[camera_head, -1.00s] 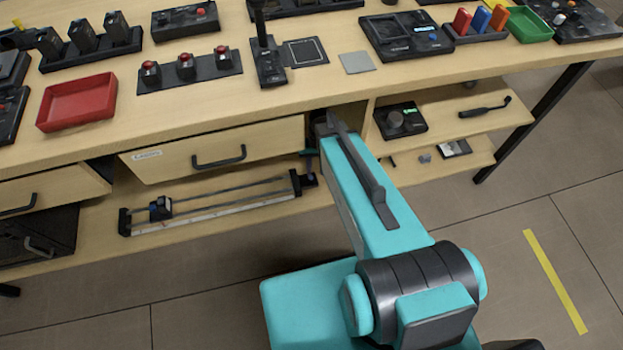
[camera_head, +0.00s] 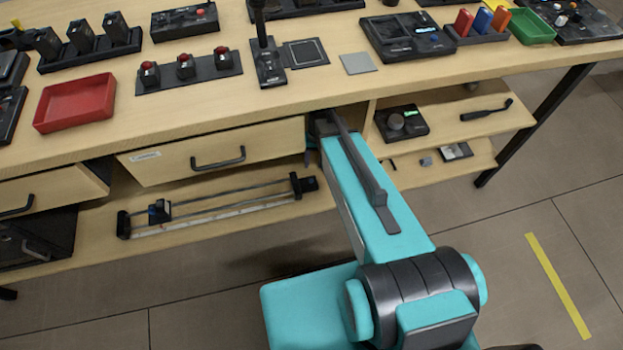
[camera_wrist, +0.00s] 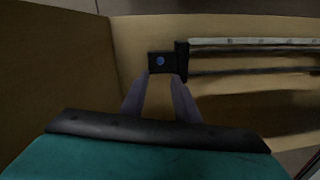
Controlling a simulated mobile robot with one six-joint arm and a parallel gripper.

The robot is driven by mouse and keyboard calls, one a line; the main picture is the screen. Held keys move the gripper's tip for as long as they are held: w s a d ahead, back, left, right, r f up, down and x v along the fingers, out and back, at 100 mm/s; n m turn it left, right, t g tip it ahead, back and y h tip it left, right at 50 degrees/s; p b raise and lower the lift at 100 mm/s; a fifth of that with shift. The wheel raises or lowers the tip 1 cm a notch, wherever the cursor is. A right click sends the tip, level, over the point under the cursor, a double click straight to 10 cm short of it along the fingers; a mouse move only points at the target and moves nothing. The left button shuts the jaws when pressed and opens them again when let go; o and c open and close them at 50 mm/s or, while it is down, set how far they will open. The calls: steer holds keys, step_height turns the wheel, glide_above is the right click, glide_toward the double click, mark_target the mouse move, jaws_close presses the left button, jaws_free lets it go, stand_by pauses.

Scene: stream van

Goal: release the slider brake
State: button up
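The slider lies on the low shelf in the head view, with two long rods, a pale scale strip (camera_head: 235,216) and a dark carriage (camera_head: 159,211) near its left end. A black end block (camera_head: 296,186) closes its right end, and a small black box (camera_head: 310,184) sticks out beyond it. In the wrist view this box (camera_wrist: 161,62) bears a blue round spot and adjoins the end block (camera_wrist: 182,62). My gripper (camera_wrist: 163,78) has two grey-violet fingers apart, their tips at the near edge of the box. I cannot tell whether they touch it. In the head view the gripper is mostly hidden.
A closed-looking drawer (camera_head: 218,151) and the tabletop overhang the slider. Shelves at right hold a knob box (camera_head: 402,123) and a dark handle (camera_head: 487,109). In the wrist view a wooden panel (camera_wrist: 55,60) stands close on the left. The floor in front is open.

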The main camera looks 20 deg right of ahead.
mark_target(311, 182)
steer(key=f, duration=0.8)
steer(key=a+f, duration=0.1)
steer(key=f, duration=0.3)
steer(key=shift+w+f, duration=0.1)
jaws_close()
